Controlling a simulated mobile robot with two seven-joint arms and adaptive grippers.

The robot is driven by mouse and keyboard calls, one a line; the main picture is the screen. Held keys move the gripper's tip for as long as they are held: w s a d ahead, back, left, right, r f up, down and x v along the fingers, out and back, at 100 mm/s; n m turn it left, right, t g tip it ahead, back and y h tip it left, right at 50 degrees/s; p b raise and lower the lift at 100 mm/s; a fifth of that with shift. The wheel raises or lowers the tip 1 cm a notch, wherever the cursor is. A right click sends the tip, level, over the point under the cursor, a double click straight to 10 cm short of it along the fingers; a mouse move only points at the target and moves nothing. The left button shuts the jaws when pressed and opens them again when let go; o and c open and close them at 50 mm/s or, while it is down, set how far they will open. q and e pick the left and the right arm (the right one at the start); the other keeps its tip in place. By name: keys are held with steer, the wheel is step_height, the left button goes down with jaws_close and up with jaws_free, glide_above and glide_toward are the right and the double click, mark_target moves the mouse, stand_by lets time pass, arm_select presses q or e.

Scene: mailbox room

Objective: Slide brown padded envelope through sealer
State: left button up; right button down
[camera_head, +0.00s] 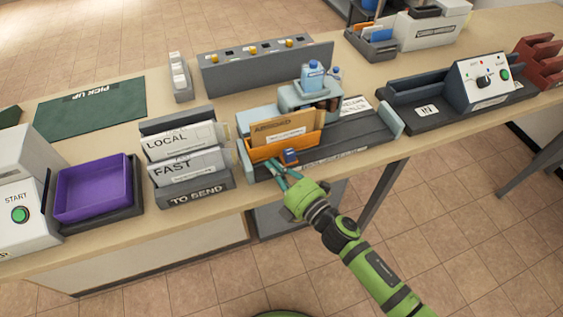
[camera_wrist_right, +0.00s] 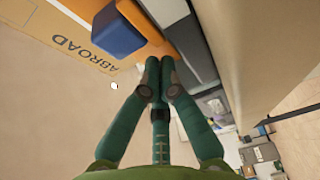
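The brown padded envelope (camera_head: 275,129), printed ABROAD, stands upright in an orange holder (camera_head: 262,152) at the left end of the grey sealer track (camera_head: 352,132). A small blue block (camera_head: 289,156) sits on the holder's front. In the right wrist view the envelope (camera_wrist_right: 60,50), the blue block (camera_wrist_right: 117,28) and the orange holder (camera_wrist_right: 150,38) are ahead of the fingers. My right gripper (camera_head: 274,168) is just in front of the holder, close to the blue block. In the wrist view its fingertips (camera_wrist_right: 159,64) are together with nothing seen between them. My left gripper is out of view.
A pale blue housing with bottles (camera_head: 313,76) stands behind the track. A LOCAL and FAST sorter (camera_head: 194,194) and purple tray (camera_head: 95,188) are left. A control box (camera_head: 483,80) is right. Open floor lies in front of the counter.

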steer(key=shift+w+d+r, duration=0.1)
steer(key=shift+w+d, duration=0.05)
steer(key=shift+d, duration=0.65)
steer(key=shift+w+d, duration=0.1)
steer(key=shift+d, duration=0.05)
steer(key=shift+w+d, duration=0.15)
steer(key=shift+d, duration=0.4)
steer(key=w+d+b, duration=0.1)
steer(key=w+d, duration=0.1)
steer(key=d, duration=0.4)
steer(key=w+d+b, duration=0.2)
steer(key=d, duration=0.4)
steer(key=w+d+b, duration=0.1)
steer(key=w+d, duration=0.1)
steer(key=d, duration=0.4)
steer(key=shift+d, duration=0.15)
steer(key=shift+w+d+b, duration=0.2)
steer(key=shift+d+b, duration=0.2)
steer(key=shift+d, duration=0.35)
steer(key=shift+w+d, duration=0.1)
